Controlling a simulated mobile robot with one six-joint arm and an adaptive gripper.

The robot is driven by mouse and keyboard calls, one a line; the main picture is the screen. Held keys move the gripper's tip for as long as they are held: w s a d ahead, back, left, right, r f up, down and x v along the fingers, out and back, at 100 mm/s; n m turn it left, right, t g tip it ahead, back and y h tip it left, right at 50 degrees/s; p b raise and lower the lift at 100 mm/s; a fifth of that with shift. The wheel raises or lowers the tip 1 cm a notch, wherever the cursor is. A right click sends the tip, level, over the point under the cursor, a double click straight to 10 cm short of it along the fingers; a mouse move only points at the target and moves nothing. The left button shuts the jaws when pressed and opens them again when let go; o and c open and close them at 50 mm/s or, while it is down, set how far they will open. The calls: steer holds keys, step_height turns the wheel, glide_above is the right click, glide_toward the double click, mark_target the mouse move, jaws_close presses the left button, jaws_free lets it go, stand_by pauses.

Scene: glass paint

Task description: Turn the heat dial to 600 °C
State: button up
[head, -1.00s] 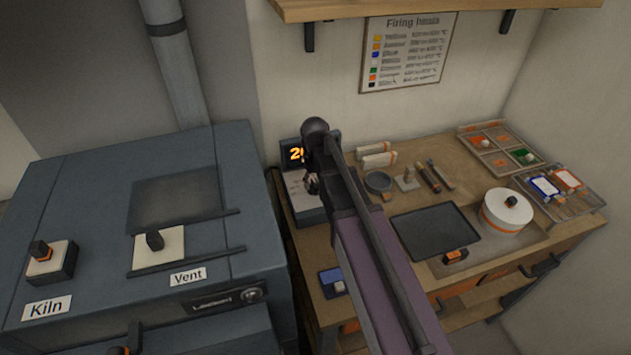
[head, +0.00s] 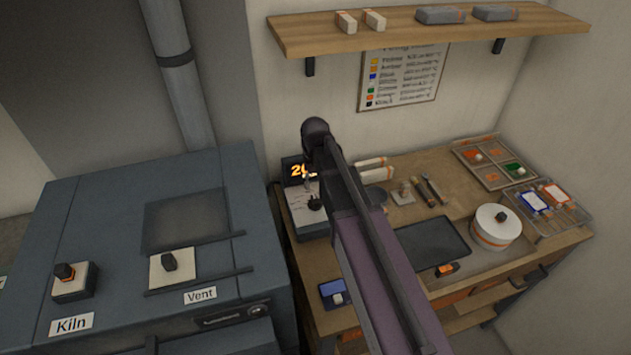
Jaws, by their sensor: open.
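A small controller box (head: 311,223) stands at the back left of the bench, beside the kiln. Its dark display (head: 296,170) shows orange digits that begin with 20; the rest is hidden behind my arm. A black dial knob (head: 316,203) sits on the box's pale sloped face, close to the left edge of my arm. The dial's scale marks are too small to read. My arm crosses the view from the bottom middle up to the display and covers the right part of the box. My gripper is not visible.
The kiln (head: 110,220) fills the left, with Kiln and Vent knobs on top. The bench holds a dark tray (head: 432,247), a white round pot (head: 495,225), tools, colour trays and a blue item (head: 333,292). A shelf (head: 430,33) hangs above a firing chart (head: 402,78).

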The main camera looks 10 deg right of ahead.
mark_target(316, 200)
steer(key=shift+r+p, duration=2.95)
steer(key=shift+r, duration=0.35)
steer(key=s+d+f+m+b, duration=0.2)
steer(key=s+d+f+b, duration=0.2)
steer(key=s, duration=0.3)
steer(key=s+d+f+m+b, duration=0.3)
steer(key=s+d+f+b, duration=0.2)
steer(key=s, duration=0.3)
steer(key=shift+d+f, duration=0.25)
steer(key=shift+d, duration=0.15)
steer(key=shift+d, duration=0.45)
